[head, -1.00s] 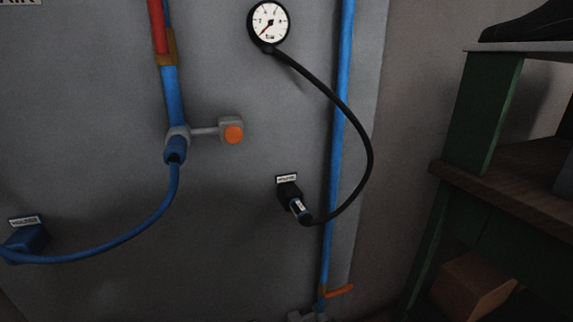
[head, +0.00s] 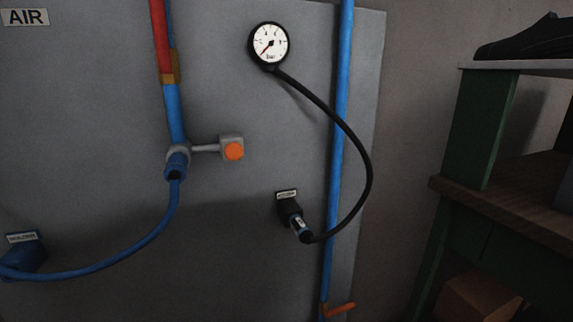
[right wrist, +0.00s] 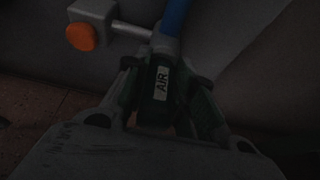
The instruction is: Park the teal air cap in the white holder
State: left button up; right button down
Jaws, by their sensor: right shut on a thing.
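In the right wrist view my right gripper (right wrist: 162,90) is shut on a dark, teal-looking cap (right wrist: 160,102) with a white AIR label (right wrist: 161,82). The cap is in line with the lower end of a blue pipe (right wrist: 174,16). The picture is too dark to tell whether it is still joined to the pipe. Neither gripper shows in the head view. I cannot make out the white holder in either view.
An orange button (right wrist: 80,37) on a grey block sits left of the pipe.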

jog(key=s+d, duration=0.2)
jog(key=s, duration=0.4)
jog(key=shift+b, duration=0.3)
dwell(2.6)
